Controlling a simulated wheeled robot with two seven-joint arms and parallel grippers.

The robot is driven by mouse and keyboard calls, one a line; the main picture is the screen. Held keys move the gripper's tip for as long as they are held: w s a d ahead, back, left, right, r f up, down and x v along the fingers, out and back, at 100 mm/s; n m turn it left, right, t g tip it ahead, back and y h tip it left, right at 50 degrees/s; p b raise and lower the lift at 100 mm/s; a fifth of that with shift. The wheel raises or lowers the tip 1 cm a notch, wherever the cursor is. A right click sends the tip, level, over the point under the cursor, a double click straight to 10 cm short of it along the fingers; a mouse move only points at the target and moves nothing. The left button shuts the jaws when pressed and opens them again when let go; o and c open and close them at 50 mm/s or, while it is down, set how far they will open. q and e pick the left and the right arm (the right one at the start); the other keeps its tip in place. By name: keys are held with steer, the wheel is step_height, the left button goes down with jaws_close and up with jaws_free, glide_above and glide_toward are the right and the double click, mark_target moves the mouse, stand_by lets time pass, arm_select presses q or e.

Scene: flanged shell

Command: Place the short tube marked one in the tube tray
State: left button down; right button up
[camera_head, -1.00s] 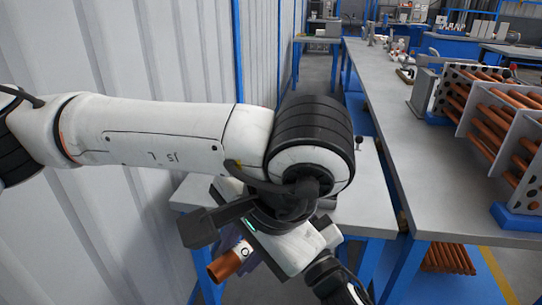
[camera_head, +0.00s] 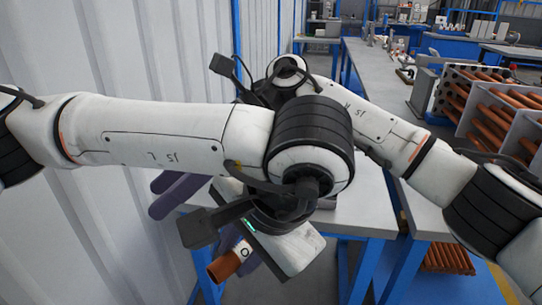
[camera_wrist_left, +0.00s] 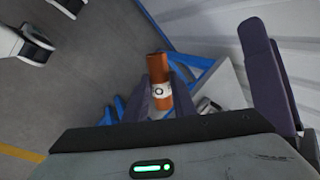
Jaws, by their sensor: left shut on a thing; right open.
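A short copper-coloured tube (camera_head: 224,266) with a white band bearing a dark mark is held by my left gripper (camera_head: 240,262). In the left wrist view the tube (camera_wrist_left: 158,68) stands out between the two purple fingers, which are shut on it. I cannot read the mark surely. My right gripper (camera_head: 158,196) is open and empty, to the left of my left gripper and beyond my left forearm. One of its purple fingers also shows at the right of the left wrist view. I cannot make out the tube tray.
A grey bench (camera_head: 372,205) with blue legs stands behind the grippers. At the right, a plate frame holds several copper tubes (camera_head: 487,112). More copper tubes (camera_head: 450,259) lie low below the long bench. A corrugated wall (camera_head: 110,60) closes the left side.

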steer(key=w+d+r+n+t+h, duration=0.1)
steer(key=d+r+n+h, duration=0.15)
steer(key=d, duration=0.45)
steer(key=w+d+r+n+t+h, duration=0.15)
steer(key=d+n+h, duration=0.25)
steer(key=d, duration=0.4)
steer(key=shift+g+h, duration=0.25)
steer(key=x, duration=1.2)
steer(key=shift+w+a, duration=0.15)
steer(key=shift+w, duration=0.05)
steer(key=shift+c, duration=0.3)
steer(key=c, duration=1.1)
arm_select(q)
steer(key=c, duration=1.4)
jaws_free()
arm_select(e)
jaws_close()
